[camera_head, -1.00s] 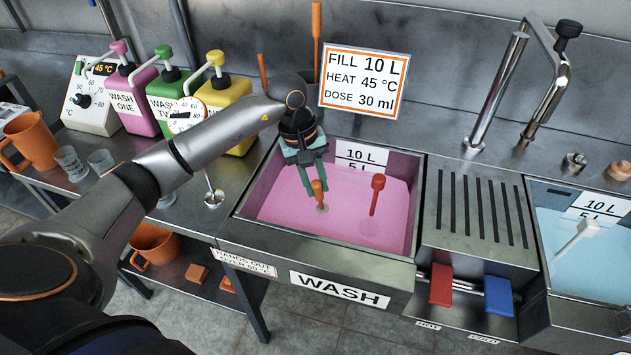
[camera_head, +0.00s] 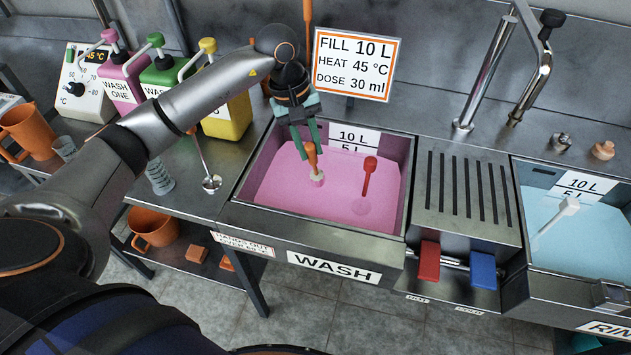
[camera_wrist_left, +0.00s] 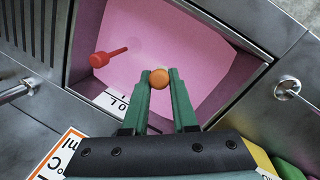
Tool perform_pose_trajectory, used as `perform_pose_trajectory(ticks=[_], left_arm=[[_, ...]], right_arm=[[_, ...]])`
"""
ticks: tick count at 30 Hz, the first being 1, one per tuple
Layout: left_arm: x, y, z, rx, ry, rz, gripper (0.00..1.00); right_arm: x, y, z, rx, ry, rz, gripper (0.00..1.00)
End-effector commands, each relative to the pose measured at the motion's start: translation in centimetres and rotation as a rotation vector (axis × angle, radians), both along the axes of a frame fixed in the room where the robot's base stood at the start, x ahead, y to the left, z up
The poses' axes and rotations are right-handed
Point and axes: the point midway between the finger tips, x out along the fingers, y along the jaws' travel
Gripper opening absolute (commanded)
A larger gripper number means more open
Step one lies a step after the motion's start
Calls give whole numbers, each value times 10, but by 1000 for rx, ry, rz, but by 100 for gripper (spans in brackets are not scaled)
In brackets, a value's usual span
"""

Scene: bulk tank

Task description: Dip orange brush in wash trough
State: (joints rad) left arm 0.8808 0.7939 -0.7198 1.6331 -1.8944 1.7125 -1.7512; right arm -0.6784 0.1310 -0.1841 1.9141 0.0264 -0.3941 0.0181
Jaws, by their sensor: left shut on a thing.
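The orange brush (camera_head: 313,160) hangs upright from my left gripper (camera_head: 308,143), its pale head at the surface of the pink liquid in the wash trough (camera_head: 232,226). How far the head is under the liquid I cannot tell. In the left wrist view the green fingers of my left gripper (camera_wrist_left: 158,78) are shut on the brush's round orange end (camera_wrist_left: 158,78). A red-handled thing (camera_head: 369,172) stands in the same liquid to the right, apart from the brush; it also shows in the left wrist view (camera_wrist_left: 104,58). My right gripper is not in view.
A "FILL 10 L" sign (camera_head: 354,65) stands behind the trough. A slotted drainboard (camera_head: 465,190) and a blue-filled rinse trough (camera_head: 560,240) lie to the right. Pump bottles, including a yellow one (camera_head: 232,117), stand left under my arm. Red (camera_head: 429,262) and blue (camera_head: 483,270) levers stick out in front.

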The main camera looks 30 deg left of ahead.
Motion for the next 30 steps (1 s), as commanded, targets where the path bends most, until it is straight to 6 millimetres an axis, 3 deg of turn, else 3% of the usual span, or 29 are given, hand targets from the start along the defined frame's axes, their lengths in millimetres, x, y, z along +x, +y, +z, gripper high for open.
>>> perform_pose_trajectory(ticks=[20, 30], left_arm=[[0, 0, 72, 0, -1, 0, 0], [1, 0, 103, 0, -3, 0, 0]], right_arm=[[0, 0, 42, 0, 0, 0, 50], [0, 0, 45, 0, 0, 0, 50]])
